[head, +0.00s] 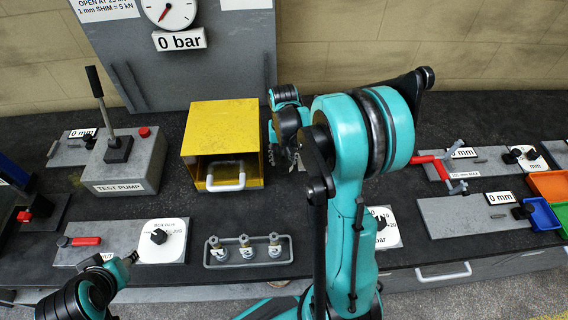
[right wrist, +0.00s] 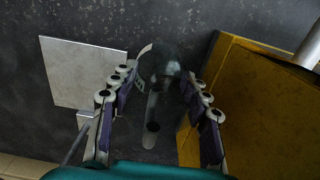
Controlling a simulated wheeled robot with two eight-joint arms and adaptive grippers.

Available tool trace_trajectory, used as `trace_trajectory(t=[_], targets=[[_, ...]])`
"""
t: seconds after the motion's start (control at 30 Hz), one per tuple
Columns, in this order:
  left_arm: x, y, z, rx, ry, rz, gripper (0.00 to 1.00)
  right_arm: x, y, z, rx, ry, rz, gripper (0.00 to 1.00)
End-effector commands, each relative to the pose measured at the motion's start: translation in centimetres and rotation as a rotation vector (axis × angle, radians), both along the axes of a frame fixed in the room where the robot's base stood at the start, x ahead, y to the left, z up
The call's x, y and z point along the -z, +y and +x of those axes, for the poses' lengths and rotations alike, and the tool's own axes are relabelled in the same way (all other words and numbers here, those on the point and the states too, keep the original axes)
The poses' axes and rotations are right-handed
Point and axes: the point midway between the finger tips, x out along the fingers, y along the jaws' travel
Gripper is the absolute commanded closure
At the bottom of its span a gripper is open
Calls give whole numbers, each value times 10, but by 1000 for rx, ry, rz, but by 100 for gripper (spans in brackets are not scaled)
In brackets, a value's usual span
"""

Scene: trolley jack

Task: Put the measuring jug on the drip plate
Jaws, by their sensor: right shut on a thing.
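The measuring jug (right wrist: 163,68) looks like a dark see-through vessel between the fingers of my right gripper (right wrist: 160,122) in the right wrist view. The gripper is shut on it. A pale square plate (right wrist: 82,72), which looks like the drip plate, lies on the dark bench to the left of the jug, apart from it in the picture. In the head view my right gripper (head: 284,145) is just right of the yellow box, and my arm hides most of the jug and plate. Part of my left arm shows at the lower left; its fingers are unclear.
The open-fronted yellow box (head: 221,124) stands close beside my right gripper and also shows in the right wrist view (right wrist: 245,85). The test pump (head: 126,160) is further left. A rack of small fittings (head: 248,251) lies at the bench front. A grey gauge panel (head: 185,60) stands behind.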

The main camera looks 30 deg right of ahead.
Motion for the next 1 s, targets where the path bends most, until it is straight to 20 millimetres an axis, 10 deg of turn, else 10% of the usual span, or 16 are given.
trace_trajectory(t=[0.57,0.6,0.67,1.0], targets=[[14,0,0,0,0,0,60,35,0,0,0,0,0,83],[13,0,0,0,0,0,60,34,0,0,0,0,0,45],[13,0,0,0,0,0,60,33,0,0,0,0,0,32],[10,0,0,0,0,0,60,30,0,0,0,0,0,32]])
